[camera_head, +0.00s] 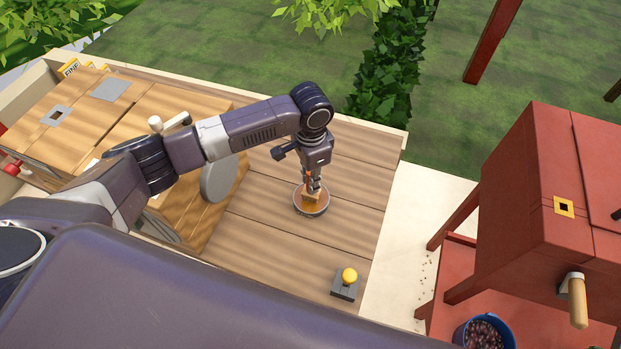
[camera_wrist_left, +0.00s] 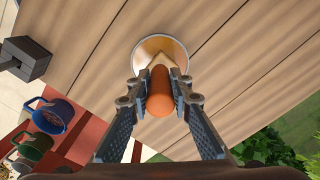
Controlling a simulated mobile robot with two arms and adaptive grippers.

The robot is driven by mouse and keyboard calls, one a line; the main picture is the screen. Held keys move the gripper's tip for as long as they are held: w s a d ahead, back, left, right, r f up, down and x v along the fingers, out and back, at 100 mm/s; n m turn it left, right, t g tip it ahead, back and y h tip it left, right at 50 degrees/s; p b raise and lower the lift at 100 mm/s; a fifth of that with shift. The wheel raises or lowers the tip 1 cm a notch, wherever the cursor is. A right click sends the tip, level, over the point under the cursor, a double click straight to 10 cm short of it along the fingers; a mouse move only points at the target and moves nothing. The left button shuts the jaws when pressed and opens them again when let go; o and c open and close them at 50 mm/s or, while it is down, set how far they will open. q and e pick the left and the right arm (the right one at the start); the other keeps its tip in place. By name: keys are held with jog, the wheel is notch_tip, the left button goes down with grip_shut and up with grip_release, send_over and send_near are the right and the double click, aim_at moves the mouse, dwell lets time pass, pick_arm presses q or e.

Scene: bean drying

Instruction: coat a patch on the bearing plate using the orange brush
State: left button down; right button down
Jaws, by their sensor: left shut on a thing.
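My left gripper (camera_head: 313,184) is shut on the orange brush (camera_wrist_left: 160,92), over the wooden deck. The brush's orange handle lies between the two fingers in the left wrist view, and its pale tip points down at a round shallow dish (camera_head: 300,208). The tip is over or in the dish (camera_wrist_left: 142,52); I cannot tell whether it touches the bottom. Which part is the bearing plate is unclear: a grey plate with a square hole (camera_head: 47,120) is on the wooden box, and a yellow plate with a square hole (camera_head: 557,212) is on the red machine. My right gripper is out of view.
A grey disc (camera_head: 219,179) is on the wooden box's side. The red machine (camera_head: 520,200) stands right, with a blue bucket (camera_head: 465,334) below. The deck right of the dish is clear.

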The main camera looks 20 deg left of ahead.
pick_arm(q)
jog(key=shift+s+f, duration=0.1)
dwell(0.9)
jog(key=shift+p, duration=0.35)
dwell(0.5)
notch_tip(320, 180, up, 7)
jog(key=p, duration=0.8)
dwell(0.4)
dwell(0.4)
